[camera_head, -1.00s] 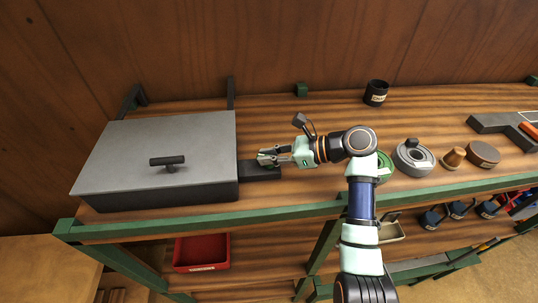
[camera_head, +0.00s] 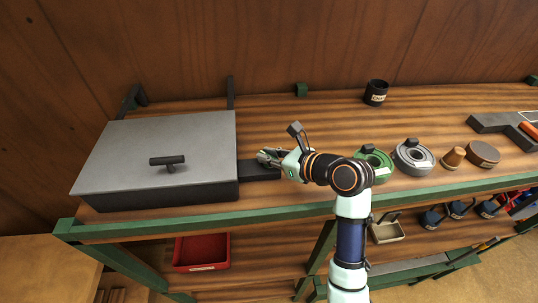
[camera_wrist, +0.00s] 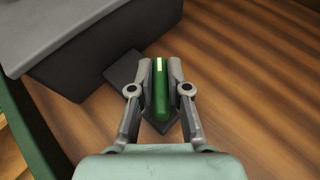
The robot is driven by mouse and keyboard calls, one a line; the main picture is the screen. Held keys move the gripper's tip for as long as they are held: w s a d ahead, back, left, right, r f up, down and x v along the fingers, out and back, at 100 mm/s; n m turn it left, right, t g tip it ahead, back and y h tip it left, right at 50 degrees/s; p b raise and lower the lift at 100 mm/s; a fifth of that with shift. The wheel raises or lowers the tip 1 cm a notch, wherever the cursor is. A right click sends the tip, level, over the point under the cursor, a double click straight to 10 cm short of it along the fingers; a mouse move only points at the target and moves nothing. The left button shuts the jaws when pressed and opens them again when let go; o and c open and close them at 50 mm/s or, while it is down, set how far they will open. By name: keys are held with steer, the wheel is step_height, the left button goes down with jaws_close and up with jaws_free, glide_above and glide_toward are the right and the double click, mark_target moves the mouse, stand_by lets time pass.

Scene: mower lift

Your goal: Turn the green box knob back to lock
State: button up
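The green knob (camera_wrist: 161,92) is a narrow bar with a pale mark near its far end. It sits on a dark block (camera_wrist: 122,68) that juts from the side of the box, and this block also shows in the head view (camera_head: 250,170). In the wrist view my gripper (camera_wrist: 160,72) has one finger along each side of the knob, closed on it. In the head view my gripper (camera_head: 268,157) is over the block and mostly hides the knob. The box (camera_head: 160,152) is dark with a flat grey lid and a black handle; the lid is down.
To the right on the wooden bench stand a green round fixture (camera_head: 376,168), a grey one (camera_head: 413,160), a brown cone (camera_head: 453,158) and a brown disc (camera_head: 483,153). A black cup (camera_head: 376,93) stands behind. A red bin (camera_head: 201,252) is on the lower shelf.

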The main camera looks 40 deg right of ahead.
steer(key=o, duration=0.4)
steer(key=v, duration=1.2)
